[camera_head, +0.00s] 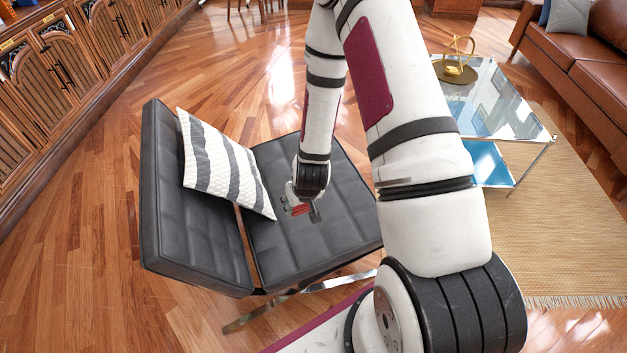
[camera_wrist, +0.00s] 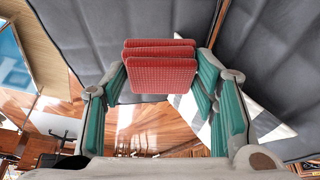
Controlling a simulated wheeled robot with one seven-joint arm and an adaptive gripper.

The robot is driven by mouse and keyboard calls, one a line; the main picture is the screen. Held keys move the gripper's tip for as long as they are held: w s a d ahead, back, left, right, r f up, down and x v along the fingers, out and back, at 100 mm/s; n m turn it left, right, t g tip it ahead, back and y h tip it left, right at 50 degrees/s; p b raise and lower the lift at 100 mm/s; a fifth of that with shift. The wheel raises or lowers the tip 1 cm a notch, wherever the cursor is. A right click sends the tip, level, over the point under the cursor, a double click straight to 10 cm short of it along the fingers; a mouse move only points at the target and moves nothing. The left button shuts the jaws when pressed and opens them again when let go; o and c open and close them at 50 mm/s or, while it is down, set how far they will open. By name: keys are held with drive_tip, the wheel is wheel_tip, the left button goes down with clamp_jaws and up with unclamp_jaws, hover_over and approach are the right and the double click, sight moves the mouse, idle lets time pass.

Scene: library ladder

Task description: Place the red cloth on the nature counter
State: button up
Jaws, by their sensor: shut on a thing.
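The red cloth (camera_wrist: 158,72) is folded in layers and sits between the two green-padded fingers of my gripper (camera_wrist: 162,80) in the wrist view. In the head view a small part of the red cloth (camera_head: 299,209) shows at my gripper (camera_head: 303,210), over the seat of a black leather chair (camera_head: 290,245). The gripper is shut on the cloth. I cannot tell whether the cloth touches the seat. No counter marked as nature can be picked out in these views.
A striped pillow (camera_head: 225,165) leans on the chair's backrest. Wooden cabinets (camera_head: 60,75) line the left wall. A glass table (camera_head: 500,100) with a gold ornament (camera_head: 457,60) stands on a rug at the right, near a brown sofa (camera_head: 580,60). Floor between chair and cabinets is clear.

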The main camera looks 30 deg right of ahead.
drive_tip(key=d+f+m+b, duration=0.1)
drive_tip(key=d+f+b, duration=0.2)
drive_tip(key=f+b, duration=0.4)
drive_tip(key=s+d+f+m+h+b, duration=0.1)
drive_tip(key=d+f+m+b, duration=0.1)
drive_tip(key=d+f+b, duration=0.2)
drive_tip(key=s+d+f+m+b, duration=0.1)
drive_tip(key=d+f+b, duration=0.3)
drive_tip(key=f+b, duration=0.7)
drive_tip(key=shift+d+f+m+h, duration=0.15)
drive_tip(key=shift+f+m+h, duration=0.15)
drive_tip(key=shift+f, duration=0.25)
drive_tip(key=w+d+b, duration=0.1)
drive_tip(key=w+b, duration=0.1)
drive_tip(key=b, duration=0.3)
drive_tip(key=shift+d+f, duration=0.1)
drive_tip(key=w+d, duration=0.1)
drive_tip(key=w, duration=0.2)
drive_tip(key=w+d, duration=0.2)
drive_tip(key=w, duration=0.1)
drive_tip(key=w+d+b, duration=0.1)
drive_tip(key=w+d, duration=0.1)
drive_tip(key=w, duration=0.1)
drive_tip(key=shift+d+f, duration=0.15)
drive_tip(key=shift+f, duration=0.15)
drive_tip(key=shift+f+b, duration=1.05)
drive_tip(key=shift+f, duration=0.75)
drive_tip(key=shift+f, duration=0.15)
drive_tip(key=o, duration=1.2)
drive_tip(key=shift+c, duration=0.2)
